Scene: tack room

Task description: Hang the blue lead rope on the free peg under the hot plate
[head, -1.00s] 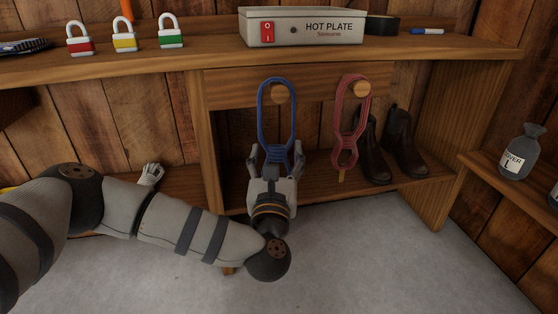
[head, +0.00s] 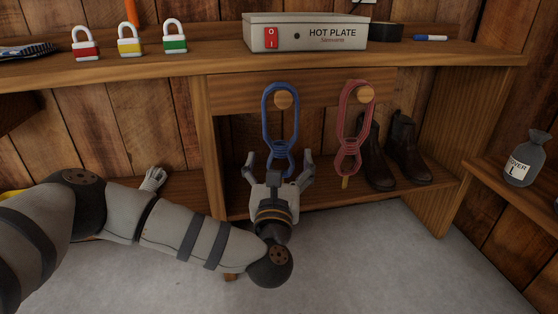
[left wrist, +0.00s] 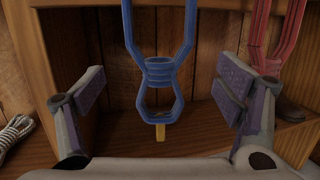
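The blue lead rope (head: 267,118) hangs in a coiled loop with its top around the left wooden peg (head: 284,99), below the hot plate (head: 305,33). It hangs upright. My left gripper (head: 278,166) is open below and around its lower end, with its fingers apart on either side. In the left wrist view the rope (left wrist: 160,72) hangs between the spread finger pads, touching neither, and its yellow end points down. A red rope (head: 345,125) hangs on the right peg (head: 365,93). My right gripper is not in view.
Dark boots (head: 407,150) stand on the lower shelf behind the red rope. Padlocks (head: 130,40) stand on the bench top at left. A pale rope coil (head: 152,179) lies left of the post. A grey bottle (head: 525,160) stands on the right shelf.

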